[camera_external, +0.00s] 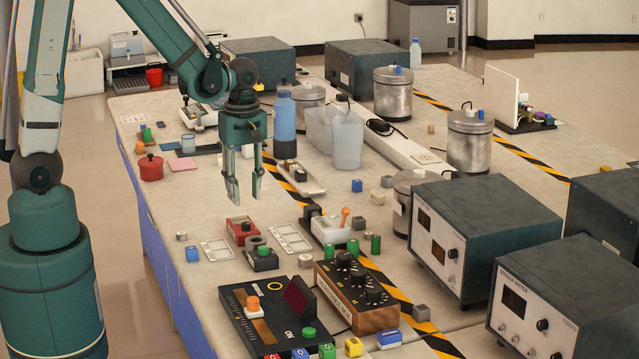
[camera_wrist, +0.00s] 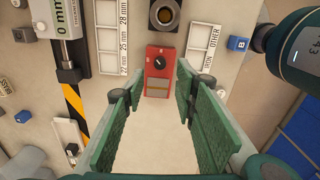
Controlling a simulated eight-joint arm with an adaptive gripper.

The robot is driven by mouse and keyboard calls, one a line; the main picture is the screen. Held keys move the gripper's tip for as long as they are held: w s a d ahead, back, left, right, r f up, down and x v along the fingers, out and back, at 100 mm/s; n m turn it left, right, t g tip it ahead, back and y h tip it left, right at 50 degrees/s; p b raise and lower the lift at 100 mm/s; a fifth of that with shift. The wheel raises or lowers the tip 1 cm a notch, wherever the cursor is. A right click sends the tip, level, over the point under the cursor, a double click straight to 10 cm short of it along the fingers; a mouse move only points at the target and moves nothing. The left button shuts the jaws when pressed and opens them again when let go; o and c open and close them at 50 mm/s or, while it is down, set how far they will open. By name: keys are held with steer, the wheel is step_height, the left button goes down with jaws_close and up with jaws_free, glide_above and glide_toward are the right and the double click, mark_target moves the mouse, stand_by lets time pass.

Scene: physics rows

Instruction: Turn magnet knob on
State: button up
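A red block (camera_external: 241,229) with a dark knob stands on the table, lower left of the middle in the external view. In the wrist view the red block (camera_wrist: 161,54) shows from above, with a round black knob (camera_wrist: 159,62) bearing a light pointer mark and a brass-coloured strip below it. Any label on it is too small to read. My gripper (camera_external: 243,194) points down above the table, a little behind and above the red block. In the wrist view my gripper (camera_wrist: 156,112) has its green fingers wide apart with nothing between them, and the block lies just beyond the tips.
A dark ring-topped block (camera_external: 262,257) stands close in front of the red block. White labelled trays (camera_external: 217,249) and (camera_external: 291,239) lie on either side. A white device (camera_external: 331,230) and a wooden knob box (camera_external: 355,297) stand to the right.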

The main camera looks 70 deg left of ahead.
mark_target(246, 223)
steer(key=shift+n, duration=0.5)
steer(key=shift+f, duration=0.1)
steer(key=shift+f+b, duration=0.65)
steer(key=shift+f, duration=3.2)
steer(key=c, duration=0.9)
